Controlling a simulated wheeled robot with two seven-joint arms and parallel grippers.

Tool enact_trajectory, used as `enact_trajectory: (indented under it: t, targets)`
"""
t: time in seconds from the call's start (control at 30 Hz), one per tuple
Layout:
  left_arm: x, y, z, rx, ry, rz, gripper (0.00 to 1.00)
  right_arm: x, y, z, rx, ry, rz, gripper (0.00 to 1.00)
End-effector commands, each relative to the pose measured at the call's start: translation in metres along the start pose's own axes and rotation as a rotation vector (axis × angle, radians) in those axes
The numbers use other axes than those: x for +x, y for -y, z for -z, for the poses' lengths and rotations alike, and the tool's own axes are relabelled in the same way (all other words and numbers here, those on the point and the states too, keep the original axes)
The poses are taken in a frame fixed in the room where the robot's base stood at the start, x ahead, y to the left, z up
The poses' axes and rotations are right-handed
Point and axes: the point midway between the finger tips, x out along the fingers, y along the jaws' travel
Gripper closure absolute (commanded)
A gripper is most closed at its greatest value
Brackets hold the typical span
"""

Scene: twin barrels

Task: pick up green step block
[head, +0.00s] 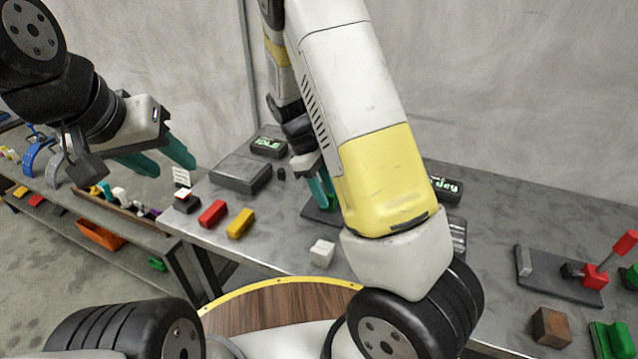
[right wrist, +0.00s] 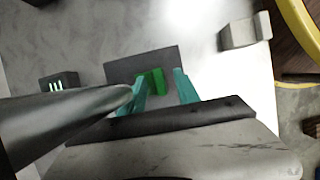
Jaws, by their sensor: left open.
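A green step block (right wrist: 158,82) stands on a dark plate (right wrist: 122,68) in the right wrist view. My right gripper (right wrist: 160,88) is open above it, its teal fingers on either side of the block, with a gap to the right finger. Whether the left finger touches it is unclear. In the head view my right gripper (head: 318,190) is low over the table, partly behind my own forearm, which hides most of the block. My left gripper (head: 158,157) is open and empty, off the table's left end.
A red block (head: 212,213), a yellow block (head: 240,223) and a white cube (head: 321,252) lie on the grey table. A dark box (head: 240,174) is behind them. At right are a red-handled device (head: 594,277), a brown cube (head: 551,326) and a green object (head: 612,340).

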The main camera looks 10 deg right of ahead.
Motion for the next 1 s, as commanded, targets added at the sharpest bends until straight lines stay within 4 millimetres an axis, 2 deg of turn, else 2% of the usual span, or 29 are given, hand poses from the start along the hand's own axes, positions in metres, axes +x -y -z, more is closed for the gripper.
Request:
enact_trajectory:
  t: [0.07,0.27,1.0]
  targets:
    - [0.0000,0.0000,0.0000,0.000,0.000,0.000,0.55,-0.0003,-0.0001,0.0002,0.000,0.000,0.000,0.62]
    - [0.0000,0.0000,0.0000,0.000,0.000,0.000,0.55,-0.0005,-0.0002,0.0003,0.000,-0.001,0.000,0.99]
    - [-0.0001,0.0000,0.0000,0.000,0.000,0.000,0.55,-0.0008,-0.0004,0.0005,0.000,-0.001,-0.001,1.00]
